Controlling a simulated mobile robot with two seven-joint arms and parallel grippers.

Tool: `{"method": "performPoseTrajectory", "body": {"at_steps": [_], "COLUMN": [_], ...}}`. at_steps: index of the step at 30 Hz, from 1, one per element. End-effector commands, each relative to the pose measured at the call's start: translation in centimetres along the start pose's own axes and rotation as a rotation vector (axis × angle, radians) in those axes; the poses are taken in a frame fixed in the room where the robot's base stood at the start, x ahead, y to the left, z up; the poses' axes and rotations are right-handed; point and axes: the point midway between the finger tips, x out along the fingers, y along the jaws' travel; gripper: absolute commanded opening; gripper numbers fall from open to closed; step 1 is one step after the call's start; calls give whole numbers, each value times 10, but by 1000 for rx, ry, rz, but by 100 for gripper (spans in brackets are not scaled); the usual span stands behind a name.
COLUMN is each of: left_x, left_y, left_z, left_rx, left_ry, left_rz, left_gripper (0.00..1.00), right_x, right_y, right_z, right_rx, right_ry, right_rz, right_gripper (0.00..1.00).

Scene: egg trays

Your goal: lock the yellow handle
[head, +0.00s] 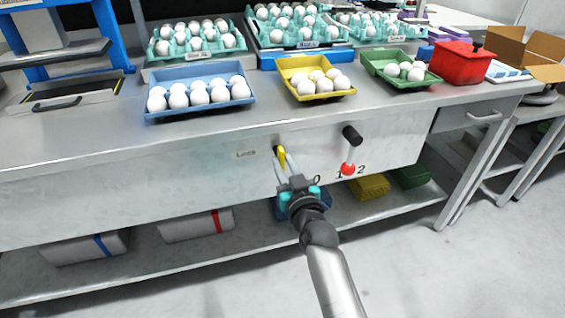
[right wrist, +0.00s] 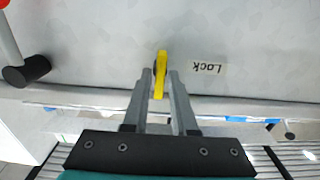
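The yellow handle (head: 281,155) is on the front panel of the steel table, beside a small label (head: 245,154). In the right wrist view the handle (right wrist: 160,72) stands along the line of my fingers, and the label (right wrist: 206,68) reads "Lock". My right gripper (head: 283,166) reaches up to the panel from below. In the right wrist view its fingertips (right wrist: 160,78) lie on either side of the handle, with narrow gaps showing, so it is open around it. My left gripper is not in view.
A black knob (head: 351,135) and a lever with a red ball (head: 348,169) are to the right on the panel, near the digits. Blue (head: 200,112), yellow (head: 318,95) and green (head: 400,85) egg trays stand on the tabletop. A lower shelf holds boxes and baskets.

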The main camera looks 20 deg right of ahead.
Motion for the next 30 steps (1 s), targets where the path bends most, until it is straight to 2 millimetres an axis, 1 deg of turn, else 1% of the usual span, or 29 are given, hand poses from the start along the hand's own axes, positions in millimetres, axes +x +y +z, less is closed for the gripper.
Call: {"method": "performPoseTrajectory", "body": {"at_steps": [1, 6, 13, 18, 22, 25, 30], "left_x": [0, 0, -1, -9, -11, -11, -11], "left_y": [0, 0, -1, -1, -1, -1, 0], "left_z": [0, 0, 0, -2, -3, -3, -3], "left_rx": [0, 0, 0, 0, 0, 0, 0], "left_ry": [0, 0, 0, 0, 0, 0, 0], "left_rz": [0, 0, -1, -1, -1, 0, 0], "left_gripper": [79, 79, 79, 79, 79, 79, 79], "right_x": [0, 0, 0, 0, 0, 0, 0], "right_y": [0, 0, 0, 0, 0, 0, 0], "right_z": [0, 0, 0, -1, -1, 0, 0], "right_rx": [0, 0, 23, 235, 379, 422, 422], "right_ry": [0, 0, -1, -2, -1, 0, 0], "right_rz": [0, 0, 0, 0, 0, 0, 0], "right_gripper": [19, 0, 0, 0, 0, 0, 0]}}
